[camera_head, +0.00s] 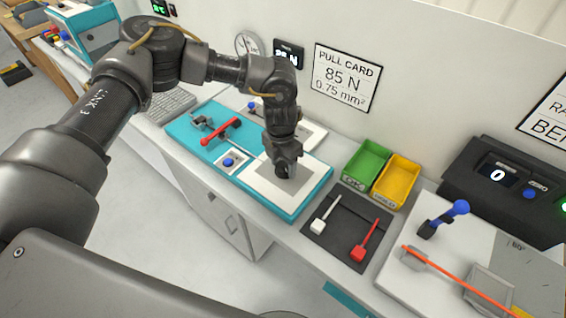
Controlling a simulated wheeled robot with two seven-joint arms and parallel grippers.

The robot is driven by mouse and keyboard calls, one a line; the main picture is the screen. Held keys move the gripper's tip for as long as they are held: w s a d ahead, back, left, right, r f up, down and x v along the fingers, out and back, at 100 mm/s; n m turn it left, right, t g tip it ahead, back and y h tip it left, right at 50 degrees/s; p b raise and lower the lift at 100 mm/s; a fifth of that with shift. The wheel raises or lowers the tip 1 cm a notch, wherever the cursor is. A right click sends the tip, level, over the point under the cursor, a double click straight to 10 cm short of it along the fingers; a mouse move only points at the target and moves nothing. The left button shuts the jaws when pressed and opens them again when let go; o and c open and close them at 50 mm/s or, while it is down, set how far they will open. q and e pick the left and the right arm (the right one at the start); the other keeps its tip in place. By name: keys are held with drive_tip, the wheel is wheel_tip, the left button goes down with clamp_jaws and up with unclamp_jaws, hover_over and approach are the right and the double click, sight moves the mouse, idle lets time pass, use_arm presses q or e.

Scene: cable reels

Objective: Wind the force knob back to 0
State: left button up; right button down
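My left gripper (286,168) points down over the white plate (263,186) on the right part of the teal test stand (315,192). Its fingers are dark and close together, and I cannot tell whether they are open or shut or touch anything. I cannot make out the force knob; it may be hidden by my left arm or gripper. A round dial gauge (247,44) and a small dark display with a number in N (288,51), partly covered by my arm, are on the wall behind. My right gripper is not in view.
A red-handled lever (222,132) and a blue button (229,162) are left of the gripper. Green (367,163) and yellow (396,180) bins and a dark mat (342,245) with white and red tools lie right. A blue-knobbed lever (446,217) stands farther right.

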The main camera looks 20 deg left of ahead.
use_arm(q)
drive_tip(key=c, duration=0.6)
drive_tip(key=shift+c, duration=0.2)
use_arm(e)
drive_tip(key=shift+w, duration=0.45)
